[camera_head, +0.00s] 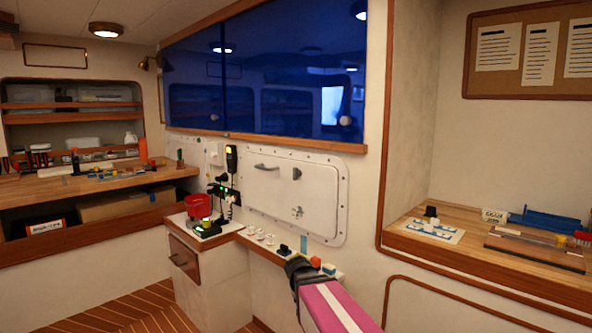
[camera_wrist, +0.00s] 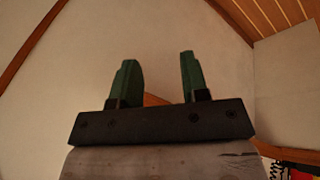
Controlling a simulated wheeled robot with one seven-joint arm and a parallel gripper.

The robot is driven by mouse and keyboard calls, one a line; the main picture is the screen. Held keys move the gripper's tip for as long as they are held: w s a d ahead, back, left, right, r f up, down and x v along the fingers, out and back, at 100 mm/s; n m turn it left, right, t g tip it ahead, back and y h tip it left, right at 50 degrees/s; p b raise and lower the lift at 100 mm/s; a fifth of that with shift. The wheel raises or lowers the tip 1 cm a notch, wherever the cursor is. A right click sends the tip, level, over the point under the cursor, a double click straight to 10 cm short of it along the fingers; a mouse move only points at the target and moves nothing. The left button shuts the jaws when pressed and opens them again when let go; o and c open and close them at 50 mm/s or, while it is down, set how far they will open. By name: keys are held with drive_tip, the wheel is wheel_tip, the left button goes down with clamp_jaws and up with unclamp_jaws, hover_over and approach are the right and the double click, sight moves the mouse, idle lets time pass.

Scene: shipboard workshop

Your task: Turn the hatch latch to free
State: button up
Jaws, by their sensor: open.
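A white hatch panel (camera_head: 262,200) with a riveted rim is set in the wall below the dark blue window. It carries a bar handle (camera_head: 266,167) at its upper left, a small dark knob (camera_head: 296,173) right of it, and a small metal fitting (camera_head: 297,212) lower down. I cannot tell which of these is the latch, nor how it is turned. My gripper (camera_wrist: 157,78) is open and empty in the wrist view, its two green fingers apart.
A narrow ledge (camera_head: 262,251) with several small items runs below the hatch. A red pot (camera_head: 199,206) and a corded handset (camera_head: 231,160) are left of it. A wooden worktop (camera_head: 470,250) lies right, beyond a wall edge. Open floor (camera_head: 140,310) shows at lower left.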

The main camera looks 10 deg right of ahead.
drive_tip(key=w+a+r+m+t+h, duration=0.3)
drive_tip(key=w+r+m+t+h, duration=0.15)
drive_tip(key=w+r, duration=1.15)
drive_tip(key=m+t+h, duration=0.4)
drive_tip(key=m+h, duration=0.1)
drive_tip(key=h, duration=0.1)
approach(295, 168)
drive_tip(key=w, duration=0.1)
drive_tip(key=shift+n, duration=0.35)
drive_tip(key=x, duration=1)
drive_tip(key=shift+d+f, duration=0.15)
drive_tip(key=shift+c, duration=0.3)
clamp_jaws()
